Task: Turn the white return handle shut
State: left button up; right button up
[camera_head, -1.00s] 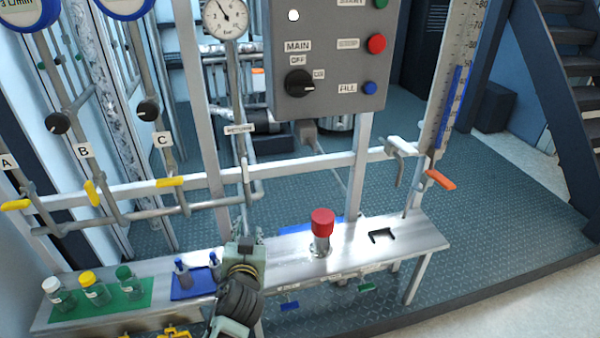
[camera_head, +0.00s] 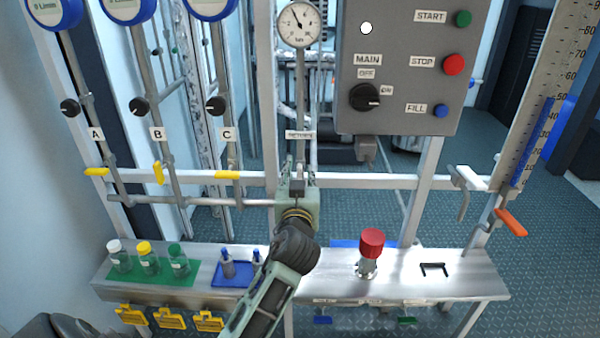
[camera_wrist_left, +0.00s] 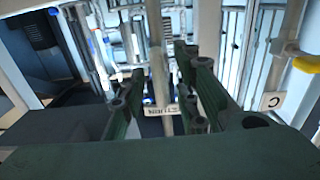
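My left gripper (camera_head: 298,178) is raised in front of the return pipe, just below the RETURN label (camera_head: 300,134). In the left wrist view its fingers (camera_wrist_left: 162,85) are spread open, with the pipe (camera_wrist_left: 158,60) and the label (camera_wrist_left: 161,109) showing between and beyond them. No contact is clear. The white return handle is not clearly seen in the head view, where my gripper covers the pipe below the label. A pale piece (camera_wrist_left: 122,77) beside the left finger in the wrist view may be it. My right gripper is out of view.
Yellow valve handles (camera_head: 228,175) sit on pipes to the left. A control box (camera_head: 398,65) hangs at upper right. Below, a bench (camera_head: 335,285) holds bottles (camera_head: 148,258) and a red-topped fitting (camera_head: 371,250). A white handle (camera_head: 470,178) and an orange handle (camera_head: 511,222) are at right.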

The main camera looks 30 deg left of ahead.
pick_arm(q)
jog(key=shift+c, duration=0.2)
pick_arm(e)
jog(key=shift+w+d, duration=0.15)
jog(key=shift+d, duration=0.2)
pick_arm(q)
grip_shut()
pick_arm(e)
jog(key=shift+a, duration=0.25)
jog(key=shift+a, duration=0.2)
